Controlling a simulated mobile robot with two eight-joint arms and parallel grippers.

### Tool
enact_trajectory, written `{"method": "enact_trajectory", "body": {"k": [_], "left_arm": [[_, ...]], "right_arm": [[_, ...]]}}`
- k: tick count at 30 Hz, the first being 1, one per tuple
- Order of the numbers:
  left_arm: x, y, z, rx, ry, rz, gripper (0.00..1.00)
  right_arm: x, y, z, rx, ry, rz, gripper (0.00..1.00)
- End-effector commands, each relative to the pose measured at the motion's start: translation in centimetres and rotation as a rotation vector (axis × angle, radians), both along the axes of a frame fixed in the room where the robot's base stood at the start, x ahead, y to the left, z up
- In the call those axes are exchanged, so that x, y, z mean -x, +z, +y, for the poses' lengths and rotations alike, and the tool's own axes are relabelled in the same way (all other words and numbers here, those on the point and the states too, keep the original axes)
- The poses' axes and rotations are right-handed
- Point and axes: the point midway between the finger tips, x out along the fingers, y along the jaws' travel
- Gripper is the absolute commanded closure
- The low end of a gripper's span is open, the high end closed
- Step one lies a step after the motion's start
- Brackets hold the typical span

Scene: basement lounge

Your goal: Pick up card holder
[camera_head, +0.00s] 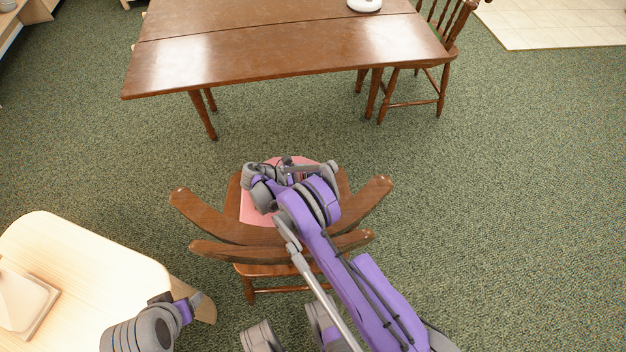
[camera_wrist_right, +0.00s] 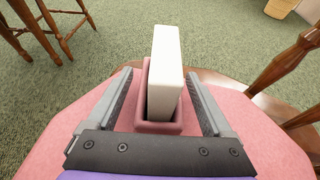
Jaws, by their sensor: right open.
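The card holder (camera_wrist_right: 172,128) is a small dusty-red tray with a white block of cards (camera_wrist_right: 163,75) standing upright in it. It sits on the pink seat cushion (camera_wrist_right: 263,130) of a wooden chair. My right gripper (camera_wrist_right: 159,76) is open, with one finger on each side of the holder and visible gaps between. In the head view my right gripper (camera_head: 302,170) is over the chair seat, and the arm hides most of the holder. My left gripper (camera_head: 190,301) is low at the left, beside a pale table; its jaws are too small to judge.
The wooden chair (camera_head: 215,222) has armrests and a curved back rail around the seat. A brown table (camera_head: 290,50) stands beyond it, with another chair (camera_head: 445,60) at its right. A pale table (camera_head: 90,260) is at lower left. Green carpet is clear on the right.

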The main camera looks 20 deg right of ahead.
Motion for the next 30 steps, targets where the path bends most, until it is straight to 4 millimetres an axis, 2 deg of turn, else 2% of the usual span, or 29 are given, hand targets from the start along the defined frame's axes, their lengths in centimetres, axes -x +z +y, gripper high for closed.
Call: {"method": "enact_trajectory", "body": {"k": [4,11,24,25,30], "left_arm": [[0.0,-0.1,0.0,0.0,0.0,0.0,0.34],[0.0,-0.1,0.0,0.0,0.0,0.0,0.34],[0.0,-0.1,0.0,0.0,0.0,0.0,0.34],[0.0,-0.1,0.0,0.0,0.0,0.0,0.34],[0.0,-0.1,0.0,0.0,0.0,0.0,0.34]], "right_arm": [[0.3,-0.7,-1.7,0.0,-0.001,0.0,0.15],[0.3,-0.8,-1.8,0.0,0.0,0.0,0.17],[0.3,-0.8,-1.7,0.0,0.0,0.0,0.96],[0.3,-0.8,-1.7,0.0,0.0,0.0,1.0],[0.3,-0.7,-1.7,0.0,0.0,0.0,1.0]]}}
